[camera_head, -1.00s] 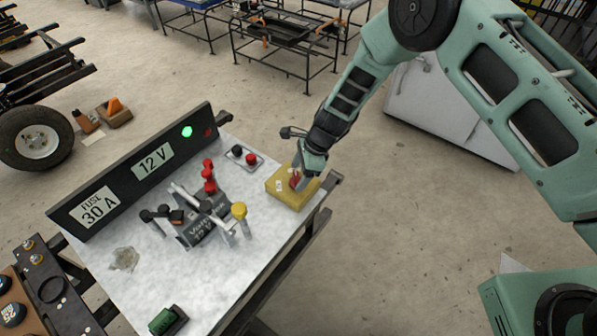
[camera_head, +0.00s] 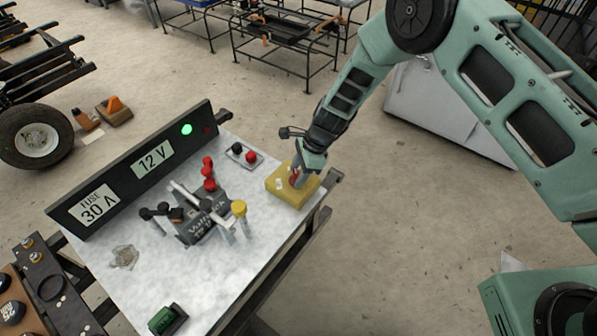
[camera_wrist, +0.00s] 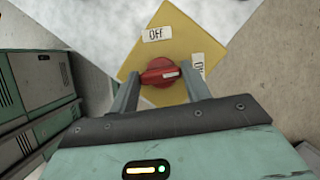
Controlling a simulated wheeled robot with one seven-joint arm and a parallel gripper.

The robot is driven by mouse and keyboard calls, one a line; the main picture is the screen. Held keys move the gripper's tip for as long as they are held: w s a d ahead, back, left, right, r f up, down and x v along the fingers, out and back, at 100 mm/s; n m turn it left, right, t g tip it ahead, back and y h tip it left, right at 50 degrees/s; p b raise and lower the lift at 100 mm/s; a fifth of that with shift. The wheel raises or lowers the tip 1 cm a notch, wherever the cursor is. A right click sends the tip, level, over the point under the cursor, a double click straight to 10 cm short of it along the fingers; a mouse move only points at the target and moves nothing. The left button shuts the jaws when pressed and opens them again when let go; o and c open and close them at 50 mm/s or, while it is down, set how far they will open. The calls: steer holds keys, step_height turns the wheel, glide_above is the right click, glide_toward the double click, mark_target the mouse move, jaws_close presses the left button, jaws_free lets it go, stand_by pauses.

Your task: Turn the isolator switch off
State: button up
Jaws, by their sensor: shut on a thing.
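The isolator switch is a yellow block (camera_head: 287,198) at the right end of the bench panel, with a red rotary knob (camera_wrist: 160,73) on it. In the wrist view, an OFF label (camera_wrist: 156,34) lies above the knob and an ON label (camera_wrist: 197,65) to its right. The knob's white mark points right, toward the ON label. My gripper (camera_wrist: 160,80) has one finger on each side of the knob and is shut on it. In the head view, my gripper (camera_head: 298,178) partly hides the knob.
A black board with 12 V and fuse labels (camera_head: 135,165) stands along the bench's back, its green lamp (camera_head: 187,129) lit. A battery (camera_head: 205,220) with cables and a yellow-capped post (camera_head: 239,208) stand left of the switch. Red and black terminals (camera_head: 244,154) sit behind it.

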steer(key=n+b, duration=0.1)
steer(key=n, duration=0.1)
steer(key=n+g+b, duration=0.1)
steer(key=n, duration=0.1)
steer(key=shift+w+f+h+b, duration=0.15)
steer(key=shift+w+h+b, duration=0.05)
steer(key=shift+h+b, duration=0.1)
steer(key=n+g+b, duration=0.1)
steer(key=n, duration=0.1)
steer(key=n+h+b, duration=0.1)
steer(key=n+b, duration=0.1)
steer(key=shift+a+n+g, duration=0.1)
steer(key=shift+n+g, duration=0.2)
steer(key=shift+g, duration=0.1)
steer(key=n+h+b, duration=0.1)
steer(key=n, duration=0.1)
steer(key=n+b, duration=0.1)
steer(key=n, duration=0.1)
steer(key=shift+w+a+g+h+b, duration=0.1)
steer(key=shift+g+h+b, duration=0.2)
steer(key=shift+h+b, duration=0.1)
steer(key=shift+a+r+n+h+b, duration=0.1)
steer(key=shift+n+h+b, duration=0.3)
steer(key=shift+n, duration=0.75)
steer(key=shift+r+n+h+b, duration=0.1)
steer(key=shift+n+h+b, duration=0.3)
steer(key=shift+n, duration=0.75)
steer(key=o, duration=1)
